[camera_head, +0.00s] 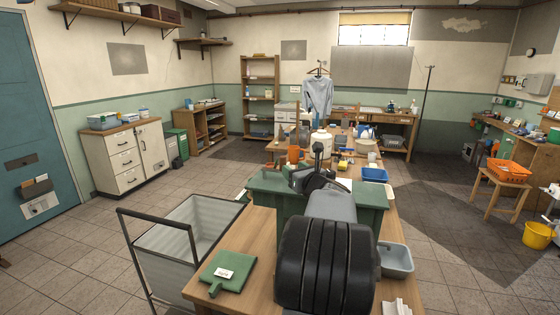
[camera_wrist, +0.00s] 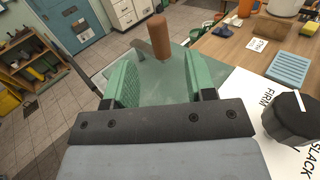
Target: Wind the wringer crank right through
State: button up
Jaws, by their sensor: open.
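The crank's brown grip (camera_wrist: 160,36) stands upright near the top of the wrist view, with a grey crank arm (camera_wrist: 143,52) beside its base. My gripper (camera_wrist: 162,68) is open and empty; its two green ribbed fingers lie left and right. The grip shows beyond the fingertips, roughly in line with the gap, and does not look touched. The green wringer housing (camera_wrist: 150,85) lies below the fingers. In the head view the green wringer (camera_head: 265,193) stands on the wooden bench, partly hidden by my arm, and the crank cannot be made out.
A dark knob (camera_wrist: 292,115) sits by a white plate lettered FIRM and SLACK, right of my gripper. A blue ribbed block (camera_wrist: 288,68) lies on the bench. A grey basin (camera_head: 395,260) stands right of my arm, a mesh-sided cart (camera_head: 185,255) left. Tiled floor is open further left.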

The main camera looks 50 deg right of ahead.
jog(key=p+x, duration=0.1)
jog(key=x, duration=0.8)
jog(key=shift+w+p, duration=0.15)
jog(key=shift+p, duration=0.15)
grip_shut()
